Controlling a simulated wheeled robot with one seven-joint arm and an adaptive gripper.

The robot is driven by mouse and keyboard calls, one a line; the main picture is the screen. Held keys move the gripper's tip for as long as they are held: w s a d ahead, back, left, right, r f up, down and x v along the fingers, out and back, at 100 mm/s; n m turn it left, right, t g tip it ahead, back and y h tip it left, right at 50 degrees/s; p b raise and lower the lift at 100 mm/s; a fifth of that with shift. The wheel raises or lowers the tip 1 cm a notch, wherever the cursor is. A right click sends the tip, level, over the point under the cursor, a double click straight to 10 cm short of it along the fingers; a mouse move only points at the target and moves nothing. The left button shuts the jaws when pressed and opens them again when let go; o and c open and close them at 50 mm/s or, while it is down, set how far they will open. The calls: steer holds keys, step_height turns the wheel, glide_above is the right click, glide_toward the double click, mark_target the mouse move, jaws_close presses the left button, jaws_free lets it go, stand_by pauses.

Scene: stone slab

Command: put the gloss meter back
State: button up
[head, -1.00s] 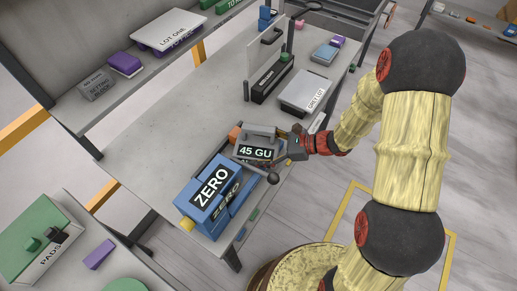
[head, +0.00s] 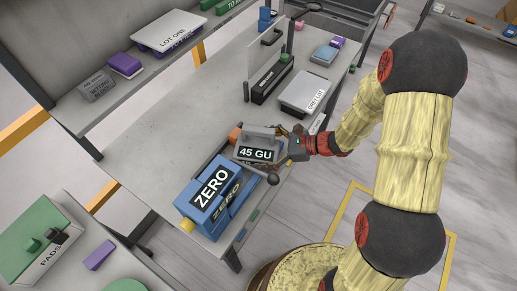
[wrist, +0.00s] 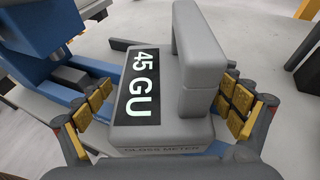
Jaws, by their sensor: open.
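The gloss meter (head: 262,134) is a grey block with a raised handle and a black display reading 45 GU. My gripper (wrist: 165,104) is open, with gold-padded fingers on either side of the meter and handle. Small gaps seem to show beside the pads. In the head view my gripper (head: 289,143) is at the meter's right end. The meter's underside is hidden.
A dark ball-ended lever (head: 273,179) stands close in front of the meter. A clear upright panel (head: 264,66) and a grey-lidded box (head: 304,93) are farther along the bench. The bench's back left is clear. A shelf (head: 130,80) runs along the back.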

steer(key=p+v, duration=0.3)
steer(key=v, duration=0.8)
steer(key=s+a+r+n+g+h, duration=0.2)
steer(key=s+r+n+g+h, duration=0.3)
steer(key=s+r+n, duration=0.55)
steer(key=s+d+r+n+t+h, duration=0.3)
steer(key=r+n+h, duration=0.1)
steer(key=r+n, duration=0.1)
steer(key=s+d+r+n+t+h, duration=0.3)
steer(key=r+n+t+h, duration=0.1)
steer(key=r, duration=0.3)
steer(key=shift+s+n, duration=0.25)
steer(key=shift+n, duration=0.5)
